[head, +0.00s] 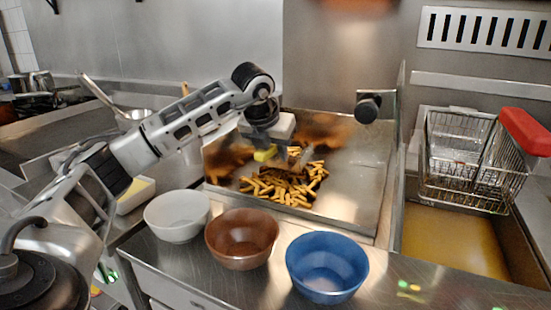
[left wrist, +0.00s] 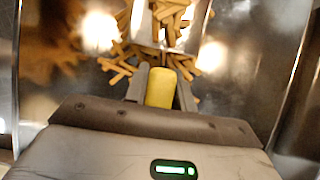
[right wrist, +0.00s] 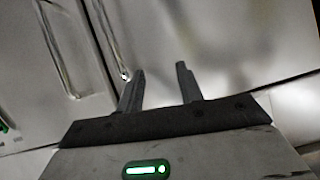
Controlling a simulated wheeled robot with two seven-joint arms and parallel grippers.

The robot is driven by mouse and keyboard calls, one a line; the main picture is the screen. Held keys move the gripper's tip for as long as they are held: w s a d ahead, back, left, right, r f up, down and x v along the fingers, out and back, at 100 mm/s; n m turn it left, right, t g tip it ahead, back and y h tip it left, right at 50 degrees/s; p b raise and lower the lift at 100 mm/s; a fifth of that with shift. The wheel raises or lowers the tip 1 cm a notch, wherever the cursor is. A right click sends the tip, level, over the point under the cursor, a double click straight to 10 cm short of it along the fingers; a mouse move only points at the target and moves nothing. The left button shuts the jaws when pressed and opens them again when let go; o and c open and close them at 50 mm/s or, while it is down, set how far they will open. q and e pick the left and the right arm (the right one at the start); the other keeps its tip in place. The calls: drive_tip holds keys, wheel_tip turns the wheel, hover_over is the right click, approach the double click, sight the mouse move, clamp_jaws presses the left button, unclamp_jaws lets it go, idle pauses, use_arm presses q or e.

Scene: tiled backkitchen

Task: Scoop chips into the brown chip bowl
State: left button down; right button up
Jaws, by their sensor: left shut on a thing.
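A brown chip bowl (head: 242,253) stands on the steel counter between a white bowl and a blue bowl; it looks empty. Yellow chips (head: 270,188) lie in a heap in the steel chip tray (head: 345,205) behind the bowls. My left gripper (head: 268,143) is above the heap, shut on the yellow handle of a scoop (head: 264,155). In the left wrist view the yellow handle (left wrist: 160,88) sits between the fingers, and the metal scoop reaches in among chips (left wrist: 118,62). My right gripper (right wrist: 160,70) is open and empty, facing metal panels.
The white bowl (head: 178,222) and the blue bowl (head: 327,275) flank the brown one near the counter's front edge. Wire fryer baskets (head: 462,165) with a red handle (head: 525,131) hang at the right above an oil vat (head: 455,240). The tray has raised side walls.

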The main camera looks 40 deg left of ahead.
use_arm(q)
drive_tip(key=shift+s+d+r+p, duration=0.1)
drive_tip(key=shift+s+r+p, duration=0.2)
drive_tip(key=shift+r+p, duration=0.65)
drive_tip(key=shift+s+d+r+p, duration=0.1)
drive_tip(key=shift+s+r+p, duration=0.2)
drive_tip(key=shift+r, duration=1.2)
drive_tip(key=shift+s+d+r+p, duration=0.1)
drive_tip(key=shift+s+r+p, duration=0.15)
drive_tip(key=shift+r+p, duration=0.75)
drive_tip(key=shift+r+b, duration=0.25)
drive_tip(key=shift+b, duration=0.05)
